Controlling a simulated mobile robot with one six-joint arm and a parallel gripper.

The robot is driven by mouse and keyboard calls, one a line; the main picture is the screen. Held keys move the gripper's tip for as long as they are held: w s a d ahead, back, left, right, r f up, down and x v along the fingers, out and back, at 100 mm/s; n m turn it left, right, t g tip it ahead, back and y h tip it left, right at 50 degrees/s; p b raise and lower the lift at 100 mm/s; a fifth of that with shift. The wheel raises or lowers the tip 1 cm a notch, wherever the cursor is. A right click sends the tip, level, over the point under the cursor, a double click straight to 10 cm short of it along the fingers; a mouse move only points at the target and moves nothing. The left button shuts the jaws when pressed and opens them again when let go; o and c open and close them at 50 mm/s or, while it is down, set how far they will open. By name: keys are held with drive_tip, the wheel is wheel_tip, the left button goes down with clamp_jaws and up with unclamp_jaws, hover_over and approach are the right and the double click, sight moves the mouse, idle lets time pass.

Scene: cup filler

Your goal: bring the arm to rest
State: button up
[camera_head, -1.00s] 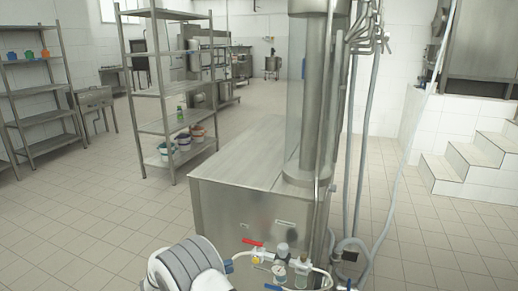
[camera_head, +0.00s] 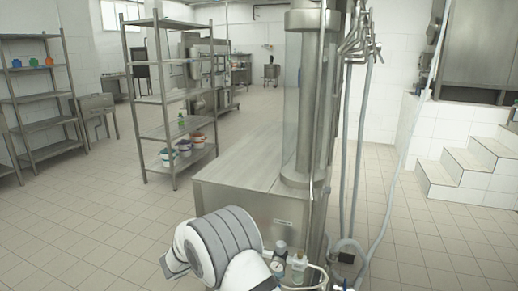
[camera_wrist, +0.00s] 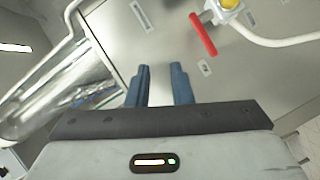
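My arm (camera_head: 225,245) shows at the bottom middle of the head view as white and grey rounded links. It is in front of the steel cup filler machine (camera_head: 245,175). My gripper is not visible in the head view. In the wrist view my gripper (camera_wrist: 162,72) has two blue fingers, standing apart with a gap between them. Nothing is held between the fingers. Beyond the fingertips is the machine's steel panel (camera_wrist: 165,40), with a red valve handle (camera_wrist: 202,34) to the right of the fingers. A shiny steel cylinder (camera_wrist: 65,95) lies to the left.
Steel shelving (camera_head: 165,135) stands behind the machine on the left, with several tubs on its bottom shelf. Another rack (camera_head: 45,100) is at the far left. Grey hoses (camera_head: 375,150) hang right of the machine's column. White steps (camera_head: 465,170) are at the right. Tiled floor at left is open.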

drive_tip(key=w+d+r+t+y+p, duration=0.1)
drive_tip(key=w+d+r+y, duration=0.1)
drive_tip(key=r+y, duration=0.35)
drive_tip(key=w+d+r+t+y+p, duration=0.1)
drive_tip(key=w+d+r+t+y, duration=0.1)
drive_tip(key=r, duration=0.6)
drive_tip(key=s+d+r+g+y+p, duration=0.2)
drive_tip(key=s+r+y, duration=0.3)
drive_tip(key=r, duration=0.1)
drive_tip(key=s+d+m+g+p, duration=0.1)
drive_tip(key=s+d+g, duration=0.2)
drive_tip(key=s, duration=0.8)
drive_tip(key=s+d+f+m+g+p, duration=0.1)
drive_tip(key=s+d+g, duration=0.2)
drive_tip(key=s+d, duration=0.5)
drive_tip(key=s+d+f+m+g+h+p, duration=0.1)
drive_tip(key=s+d+g, duration=0.2)
drive_tip(key=s, duration=1.3)
drive_tip(key=d, duration=0.3)
drive_tip(key=shift+m+g, duration=0.4)
